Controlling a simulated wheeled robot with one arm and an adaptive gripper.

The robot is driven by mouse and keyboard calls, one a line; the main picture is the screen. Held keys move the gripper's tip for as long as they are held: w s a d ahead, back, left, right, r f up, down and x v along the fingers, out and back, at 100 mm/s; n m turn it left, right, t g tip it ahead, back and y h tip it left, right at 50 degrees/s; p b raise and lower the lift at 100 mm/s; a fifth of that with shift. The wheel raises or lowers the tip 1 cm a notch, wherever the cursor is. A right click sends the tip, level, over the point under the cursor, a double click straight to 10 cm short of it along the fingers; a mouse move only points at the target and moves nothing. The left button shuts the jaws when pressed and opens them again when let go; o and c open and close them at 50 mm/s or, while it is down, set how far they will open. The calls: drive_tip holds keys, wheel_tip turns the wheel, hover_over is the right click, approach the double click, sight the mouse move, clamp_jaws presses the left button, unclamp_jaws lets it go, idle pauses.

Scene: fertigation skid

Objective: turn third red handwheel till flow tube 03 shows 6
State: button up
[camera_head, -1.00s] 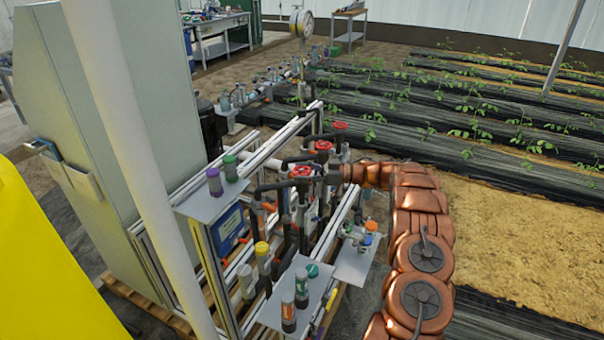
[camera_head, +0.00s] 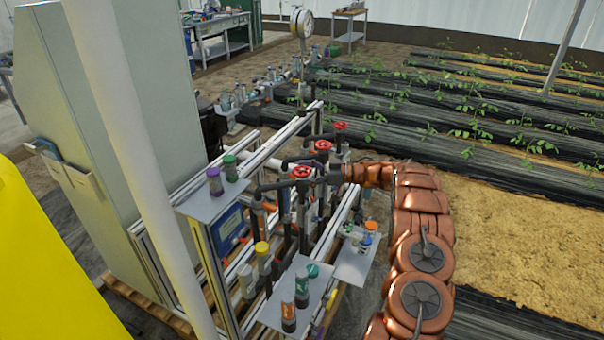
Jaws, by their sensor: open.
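Three red handwheels sit in a row on the skid's dark pipework: a near one (camera_head: 301,172), a middle one (camera_head: 323,146) and a far one (camera_head: 340,126). Which one counts as third cannot be told from here. My gripper (camera_head: 333,174), at the end of my copper-coloured arm, comes in from the right. It is open, just right of the near wheel and below the middle one. Its fingertips are small and dark against the pipes, so contact with a wheel cannot be told. Flow tube 03 and its reading cannot be made out.
A shelf with bottles (camera_head: 186,208) and lower plates with small bottles (camera_head: 263,318) (camera_head: 345,268) stand close around the skid. A white post (camera_head: 125,150) and a grey cabinet (camera_head: 55,60) are at left. Planted beds (camera_head: 470,155) and bare soil (camera_head: 520,225) lie right.

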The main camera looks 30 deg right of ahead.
drive_tip(key=v, duration=1.1)
drive_tip(key=shift+s+d, duration=0.25)
drive_tip(key=shift+d, duration=0.05)
drive_tip(key=shift+a+r, duration=0.1)
idle(1.3)
drive_tip(key=w+a+r+m+t+h+b, duration=0.1)
drive_tip(key=w+a+r+m+t+b, duration=0.3)
drive_tip(key=b, duration=1)
drive_tip(key=s+a+f+m+t+h+b, duration=0.1)
drive_tip(key=s+a+f+h+b, duration=0.1)
drive_tip(key=s+f+h+b, duration=0.4)
drive_tip(key=shift+y, duration=0.5)
drive_tip(key=shift+w+a+r+b, duration=0.35)
drive_tip(key=shift+w+a, duration=0.25)
drive_tip(key=shift+w, duration=0.85)
drive_tip(key=shift+w+a+r+b, duration=0.2)
drive_tip(key=shift+w+a+r, duration=0.35)
drive_tip(key=shift+w, duration=0.95)
drive_tip(key=shift+w+a+r+b, duration=0.35)
drive_tip(key=shift+w+a, duration=0.3)
drive_tip(key=shift+w, duration=0.8)
